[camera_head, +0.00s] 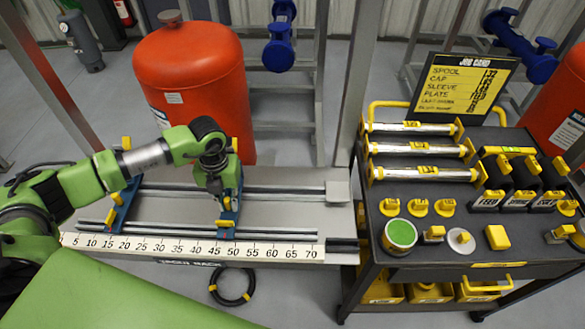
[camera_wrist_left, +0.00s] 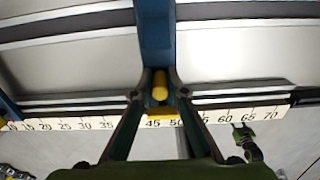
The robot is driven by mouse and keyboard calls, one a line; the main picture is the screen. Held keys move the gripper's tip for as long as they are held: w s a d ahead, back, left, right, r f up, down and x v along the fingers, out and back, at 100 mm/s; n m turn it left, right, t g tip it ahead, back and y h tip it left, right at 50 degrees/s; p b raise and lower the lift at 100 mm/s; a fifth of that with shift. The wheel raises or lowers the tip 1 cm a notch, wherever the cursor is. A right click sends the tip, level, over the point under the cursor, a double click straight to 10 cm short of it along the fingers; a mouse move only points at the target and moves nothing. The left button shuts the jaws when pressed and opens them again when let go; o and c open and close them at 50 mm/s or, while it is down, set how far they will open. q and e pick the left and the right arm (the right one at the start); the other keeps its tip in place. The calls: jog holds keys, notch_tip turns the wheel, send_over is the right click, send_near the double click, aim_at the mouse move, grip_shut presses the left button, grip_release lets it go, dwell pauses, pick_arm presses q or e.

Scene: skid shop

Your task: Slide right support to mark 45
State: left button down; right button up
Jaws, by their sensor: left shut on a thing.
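The right support (camera_head: 229,215) is a blue bar with yellow parts across the rails of the bench rack. My left gripper (camera_head: 217,178) comes down over it from above. In the left wrist view the fingers (camera_wrist_left: 160,92) are shut on the support's yellow knob (camera_wrist_left: 160,85). The support's front end stands around marks 45 to 50 on the white scale (camera_head: 190,247). In the left wrist view its yellow front piece (camera_wrist_left: 163,112) lies just above the figures 45 and 50. My right gripper is not seen in the head view.
Bare rail (camera_head: 285,189) runs on to the right, towards 70. A dark cart (camera_head: 440,262) with pipes and yellow parts stands right of the rack. A red tank (camera_head: 195,80) stands behind.

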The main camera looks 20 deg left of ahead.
pick_arm(q)
jog(key=shift+s+a, duration=0.2)
jog(key=shift+a, duration=0.5)
jog(key=shift+s+a, duration=0.2)
jog(key=shift+a, duration=0.45)
jog(key=c, duration=2)
grip_release()
jog(key=shift+d+r, duration=0.1)
jog(key=shift+r, duration=0.05)
notch_tip(320, 180, up, 7)
jog(key=p, duration=0.4)
